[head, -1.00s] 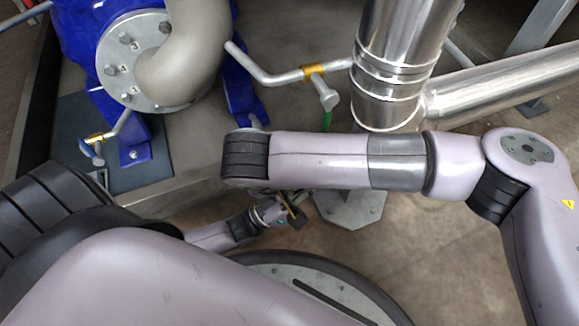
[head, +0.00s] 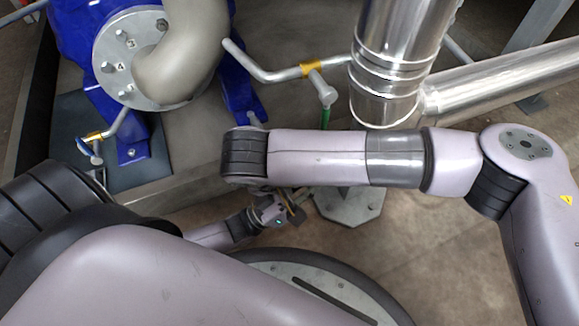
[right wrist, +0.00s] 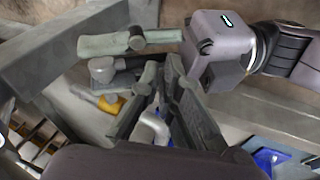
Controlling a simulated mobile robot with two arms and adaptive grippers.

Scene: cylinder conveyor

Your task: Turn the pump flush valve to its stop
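In the head view a bent silver pipe with a yellow collar (head: 312,68) and a short knobbed branch sits beside the large steel pipe. A green stem (head: 326,118) shows below it, partly behind my right forearm. A smaller yellow-collared fitting (head: 95,136) with a blue end is at the left; which is the flush valve I cannot tell. In the right wrist view my right gripper (right wrist: 162,66) has its tips nearly together, nothing clearly held. A grey-green lever (right wrist: 110,44) lies beyond them, its right end near my left gripper (right wrist: 187,40), whose fingers are unclear.
A blue pump (head: 74,28) with a grey flange and thick curved pipe (head: 190,50) stands at the upper left. Bare floor (head: 430,260) shows at lower right.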

